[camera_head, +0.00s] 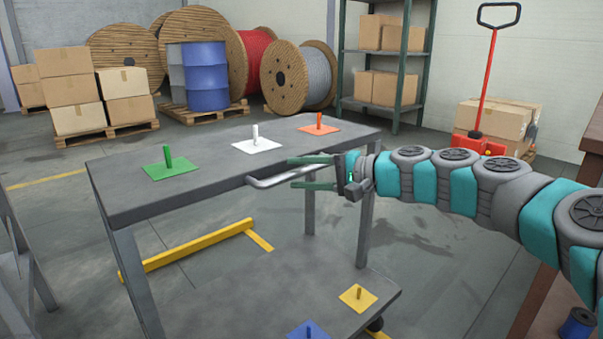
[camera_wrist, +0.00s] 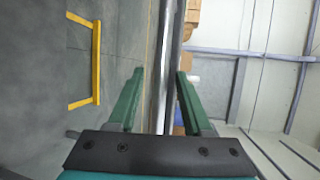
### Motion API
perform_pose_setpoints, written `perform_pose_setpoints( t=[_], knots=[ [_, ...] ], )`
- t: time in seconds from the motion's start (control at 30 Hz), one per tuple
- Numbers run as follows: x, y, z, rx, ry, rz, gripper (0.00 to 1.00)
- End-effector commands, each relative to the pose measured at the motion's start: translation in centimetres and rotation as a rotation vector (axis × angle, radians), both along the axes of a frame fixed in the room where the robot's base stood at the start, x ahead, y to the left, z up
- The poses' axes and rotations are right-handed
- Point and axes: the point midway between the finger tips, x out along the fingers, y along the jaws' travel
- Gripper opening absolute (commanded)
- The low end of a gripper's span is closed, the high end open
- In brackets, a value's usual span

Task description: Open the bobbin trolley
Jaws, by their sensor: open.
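The bobbin trolley has a grey top (camera_head: 225,165) with a silver bar handle (camera_head: 268,182) along its near edge. Green (camera_head: 158,171), white (camera_head: 238,148) and orange (camera_head: 320,129) plates with pegs sit on the top. The lower shelf (camera_head: 270,285) bears a yellow (camera_head: 357,297) and a blue (camera_head: 309,332) peg plate. My gripper (camera_head: 292,172) is open at the handle, one finger above the bar and one below. In the wrist view, a grey edge or bar runs between the open fingers (camera_wrist: 160,73). I cannot tell whether they touch it.
A yellow floor frame (camera_head: 195,250) lies beyond the trolley's legs. Large cable reels (camera_head: 300,78), a blue drum (camera_head: 206,78) and boxes (camera_head: 70,90) stand at the back. A red pallet truck (camera_head: 482,140) is at the right. A brown bench (camera_head: 560,240) stands at the right edge.

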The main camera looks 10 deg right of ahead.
Motion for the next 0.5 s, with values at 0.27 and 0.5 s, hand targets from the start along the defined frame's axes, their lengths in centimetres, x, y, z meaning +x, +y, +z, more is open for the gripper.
perform_pose_setpoints(
  t=[0.27,0.5],
  knots=[
    [-2.0,-3.5,0.8,0.002,-0.001,-0.008,0.5],
    [-3.6,-5.9,1.3,0.001,0.0,-0.005,0.5]
  ],
)
